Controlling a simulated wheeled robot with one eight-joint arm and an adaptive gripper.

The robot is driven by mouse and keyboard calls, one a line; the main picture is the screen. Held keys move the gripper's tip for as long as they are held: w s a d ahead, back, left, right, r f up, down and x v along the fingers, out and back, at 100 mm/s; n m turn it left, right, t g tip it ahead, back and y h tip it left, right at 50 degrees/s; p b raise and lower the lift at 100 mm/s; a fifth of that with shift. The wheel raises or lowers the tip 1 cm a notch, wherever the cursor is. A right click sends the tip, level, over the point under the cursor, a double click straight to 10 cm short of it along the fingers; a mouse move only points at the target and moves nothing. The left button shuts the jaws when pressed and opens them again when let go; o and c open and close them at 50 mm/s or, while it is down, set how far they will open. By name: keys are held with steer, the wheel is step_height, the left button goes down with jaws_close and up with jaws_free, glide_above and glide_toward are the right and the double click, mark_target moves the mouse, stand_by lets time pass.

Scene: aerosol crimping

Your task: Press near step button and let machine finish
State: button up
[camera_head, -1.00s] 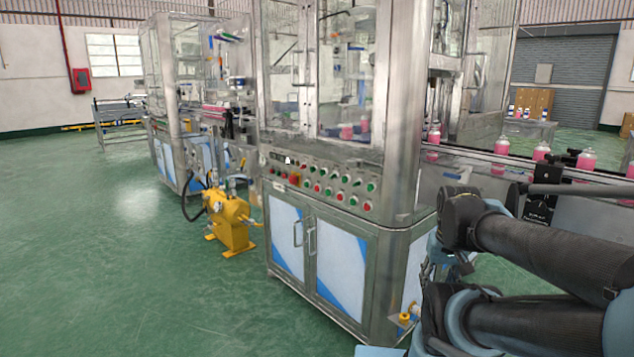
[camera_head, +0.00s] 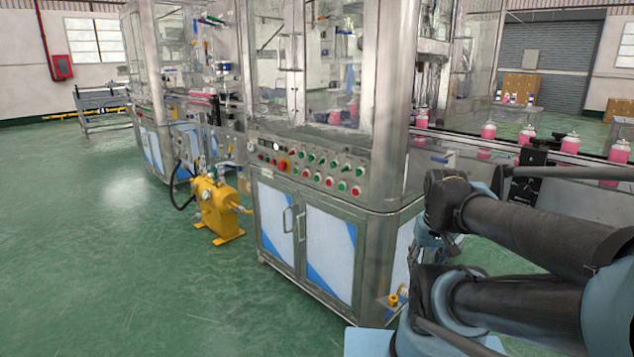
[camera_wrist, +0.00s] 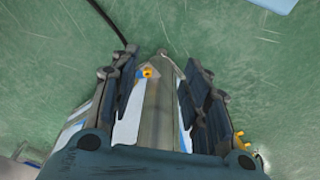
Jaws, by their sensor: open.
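The crimping machine (camera_head: 310,240) stands in the middle of the head view, a steel cabinet with clear upper walls. Its sloped control panel (camera_head: 345,172) carries rows of small red and green buttons. A larger red button (camera_head: 283,165) sits near the panel's left end, beside a white round spot (camera_head: 276,146). Labels are too small to read, so I cannot tell which is the step button. In the wrist view my gripper (camera_wrist: 158,75) is open and empty, fingers apart, pointing down over the green floor and a steel cabinet corner. It touches no button.
A yellow pump unit (camera_head: 216,205) stands on the floor left of the cabinet. A conveyor (camera_head: 450,155) with pink bottles (camera_head: 488,131) runs behind my arm at the right. A second machine (camera_head: 150,90) stands further back. Green floor (camera_head: 110,270) is clear at the left and front.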

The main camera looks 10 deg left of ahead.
jaws_close()
stand_by(1.1)
